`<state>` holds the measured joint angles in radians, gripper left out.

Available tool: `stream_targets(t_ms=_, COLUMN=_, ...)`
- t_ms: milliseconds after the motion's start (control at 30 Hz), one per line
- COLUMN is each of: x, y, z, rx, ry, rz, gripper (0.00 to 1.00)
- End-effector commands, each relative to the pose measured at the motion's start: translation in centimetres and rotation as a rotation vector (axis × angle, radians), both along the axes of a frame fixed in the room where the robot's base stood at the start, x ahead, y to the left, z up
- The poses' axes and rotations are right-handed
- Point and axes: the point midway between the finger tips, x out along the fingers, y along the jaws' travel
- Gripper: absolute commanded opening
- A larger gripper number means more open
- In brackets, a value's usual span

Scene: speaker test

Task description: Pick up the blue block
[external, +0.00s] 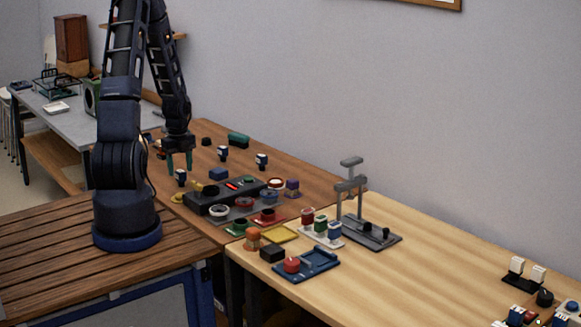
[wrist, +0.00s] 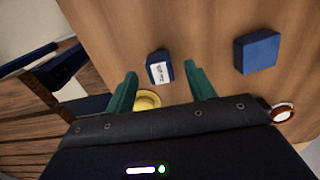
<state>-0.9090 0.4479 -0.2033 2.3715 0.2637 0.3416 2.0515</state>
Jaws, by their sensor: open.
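The blue block (external: 219,174) lies on the brown table, just behind the black device. In the wrist view the blue block (wrist: 257,51) lies flat on the wood, to the right of both fingers and clear of them. My gripper (external: 179,162) points down above the table, to the left of the block in the external view. Its green fingers are apart, with nothing held between them; in the wrist view my gripper (wrist: 161,76) frames a small dark-blue item with a white label (wrist: 160,68) lying below.
A yellow round dish (wrist: 148,98) is near the labelled item. A black device (external: 222,196) with several round parts stands in front of the block. More small labelled items (external: 261,161) and a green piece (external: 238,140) are behind. A grey stand (external: 352,190) is farther right.

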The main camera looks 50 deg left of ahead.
Motion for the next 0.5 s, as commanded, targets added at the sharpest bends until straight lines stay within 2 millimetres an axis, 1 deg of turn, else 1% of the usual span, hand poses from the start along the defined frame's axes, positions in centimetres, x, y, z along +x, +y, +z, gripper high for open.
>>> stream_targets(t_ms=33, x=0.1, y=0.0, z=-0.7, rx=-0.001, ry=0.002, rz=-0.001, gripper=0.55)
stream_targets(t_ms=100, x=0.1, y=0.0, z=-1.5, rx=-0.001, ry=0.002, rz=-0.001, gripper=0.55)
stream_targets(t_ms=200, x=0.1, y=0.0, z=-2.3, rx=0.0, ry=0.001, rz=0.0, gripper=0.55)
stream_targets(t_ms=333, x=0.1, y=0.0, z=-2.7, rx=0.001, ry=-0.001, rz=0.001, gripper=0.55)
stream_targets(t_ms=500, x=0.1, y=0.1, z=-2.8, rx=0.001, ry=-0.001, rz=0.001, gripper=0.55)
